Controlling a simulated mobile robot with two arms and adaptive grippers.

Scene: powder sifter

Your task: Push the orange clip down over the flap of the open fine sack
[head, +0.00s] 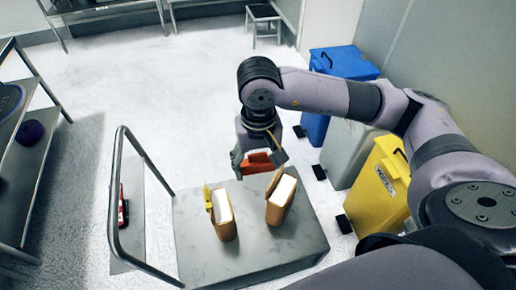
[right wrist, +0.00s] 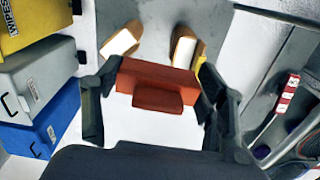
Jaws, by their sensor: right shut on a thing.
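My right gripper (head: 259,160) is shut on the orange clip (head: 256,164) and holds it above the far edge of the cart. In the right wrist view the clip (right wrist: 156,84) spans the space between the two fingers. Two tan sacks with white tops stand on the cart. The right sack (head: 279,208), also in the right wrist view (right wrist: 126,34), has a raised flap and no clip on it that I can see. The left sack (head: 224,229) has a yellow clip (head: 210,202) at its left side. Which sack is the fine one I cannot read. My left gripper is not in view.
The grey cart (head: 255,255) has a push handle (head: 115,190) on its left and bare room around the sacks. Blue (head: 342,64), grey (head: 345,150) and yellow (head: 378,190) bins stand at the right. A red object (head: 123,207) lies left of the cart. A shelf rack (head: 38,165) stands far left.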

